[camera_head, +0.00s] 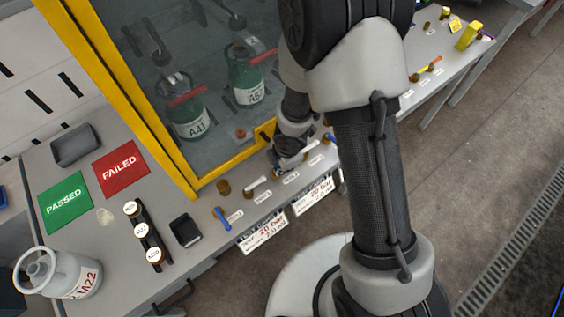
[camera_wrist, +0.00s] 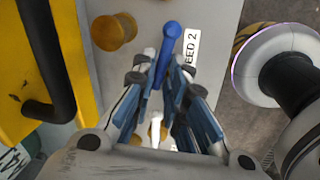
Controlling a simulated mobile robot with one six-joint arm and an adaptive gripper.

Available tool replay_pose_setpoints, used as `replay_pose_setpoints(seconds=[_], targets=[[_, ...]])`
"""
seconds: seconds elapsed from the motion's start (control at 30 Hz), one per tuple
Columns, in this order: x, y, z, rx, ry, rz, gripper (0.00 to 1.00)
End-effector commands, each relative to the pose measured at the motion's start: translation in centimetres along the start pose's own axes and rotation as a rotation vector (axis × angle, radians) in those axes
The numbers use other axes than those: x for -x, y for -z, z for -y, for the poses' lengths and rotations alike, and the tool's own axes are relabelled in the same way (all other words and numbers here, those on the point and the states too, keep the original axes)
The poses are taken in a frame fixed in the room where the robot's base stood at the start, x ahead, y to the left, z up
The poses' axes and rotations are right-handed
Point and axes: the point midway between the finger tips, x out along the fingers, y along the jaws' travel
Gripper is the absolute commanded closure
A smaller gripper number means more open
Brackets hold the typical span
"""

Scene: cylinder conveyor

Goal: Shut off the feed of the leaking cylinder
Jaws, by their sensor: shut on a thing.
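My gripper (camera_wrist: 166,78) is shut on a blue valve lever (camera_wrist: 171,32), which sticks out beyond the fingertips in the wrist view. A label ending in "EED 2" (camera_wrist: 191,48) lies beside this lever. A white piece (camera_wrist: 155,127) shows lower down between the fingers. In the head view my gripper (camera_head: 290,153) is low at the bench front, partly hidden by my own arm. Behind the cabinet glass stand green cylinder A41 (camera_head: 190,118) and another green cylinder marked A5 (camera_head: 246,84), its label partly unclear. I cannot tell from the frames which one leaks.
A yellow-framed cabinet (camera_head: 147,110) stands close beside my gripper. Other levers line the bench front, including a blue one (camera_head: 222,218) and a white one (camera_head: 257,183). A brass knob (camera_wrist: 113,32) is near the fingers. Grey cylinder M22 (camera_head: 62,275) stands at lower left.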

Motion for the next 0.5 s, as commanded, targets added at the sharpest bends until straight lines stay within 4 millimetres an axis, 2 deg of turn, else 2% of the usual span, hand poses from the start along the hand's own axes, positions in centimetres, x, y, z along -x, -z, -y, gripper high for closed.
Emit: replay_pose_setpoints(seconds=[0.3, 0.5], targets=[[0.05, -0.05, -0.19, 0.155, 0.002, -0.031, 1.0], [-0.05, -0.06, -0.25, 0.198, 0.002, -0.04, 1.0]])
